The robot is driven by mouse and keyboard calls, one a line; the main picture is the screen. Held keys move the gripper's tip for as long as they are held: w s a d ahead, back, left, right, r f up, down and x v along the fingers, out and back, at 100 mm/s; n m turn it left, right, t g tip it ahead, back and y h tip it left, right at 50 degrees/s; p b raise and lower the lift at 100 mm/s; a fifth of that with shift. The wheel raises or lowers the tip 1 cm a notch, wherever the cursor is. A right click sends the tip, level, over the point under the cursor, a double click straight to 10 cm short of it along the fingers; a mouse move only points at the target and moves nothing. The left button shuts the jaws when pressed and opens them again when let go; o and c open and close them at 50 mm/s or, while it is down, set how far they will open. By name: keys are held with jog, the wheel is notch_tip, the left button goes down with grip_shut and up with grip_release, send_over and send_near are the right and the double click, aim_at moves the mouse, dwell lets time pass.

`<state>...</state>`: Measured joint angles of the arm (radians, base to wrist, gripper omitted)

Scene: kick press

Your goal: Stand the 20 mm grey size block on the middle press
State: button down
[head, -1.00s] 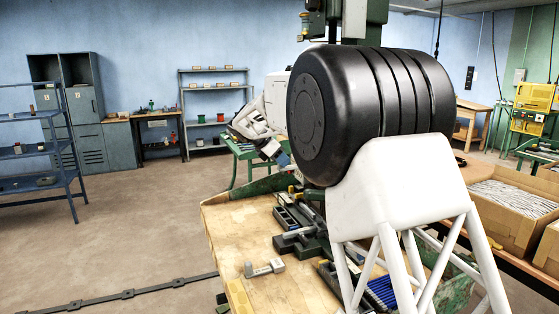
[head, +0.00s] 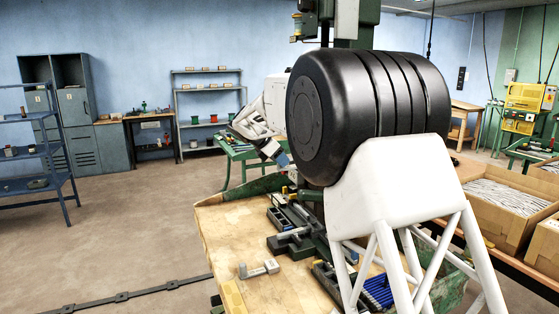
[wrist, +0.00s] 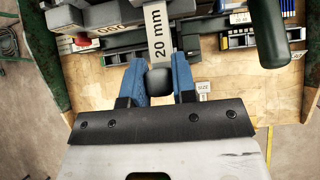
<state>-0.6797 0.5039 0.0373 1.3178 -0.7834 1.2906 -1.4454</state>
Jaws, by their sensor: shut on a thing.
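My gripper (wrist: 160,66) has blue fingers and shows at the bottom of the wrist view. It is shut on the pale grey size block (wrist: 158,30), which is marked "20 mm" and extends away from the fingertips to the top edge. A dark rounded piece sits between the fingers, just below the block. In the head view my gripper (head: 283,159) is small, beyond the black arm joint, above the far part of the bench. The block cannot be made out there. I cannot tell which press is the middle one, or whether the block touches anything.
The wooden bench (head: 220,232) carries dark tooling (head: 290,240) and a loose grey piece (head: 259,268). In the wrist view, a dark green cylindrical bar (wrist: 262,62) lies right of the block. A small label marked "SIZE" (wrist: 204,88) is near the right finger. Bare wood shows at left.

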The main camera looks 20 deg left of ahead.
jog(key=shift+f, duration=0.15)
dwell(0.7)
jog(key=c, duration=0.8)
grip_release()
jog(key=shift+c, duration=0.2)
jog(key=v, duration=0.7)
dwell(0.4)
dwell(0.3)
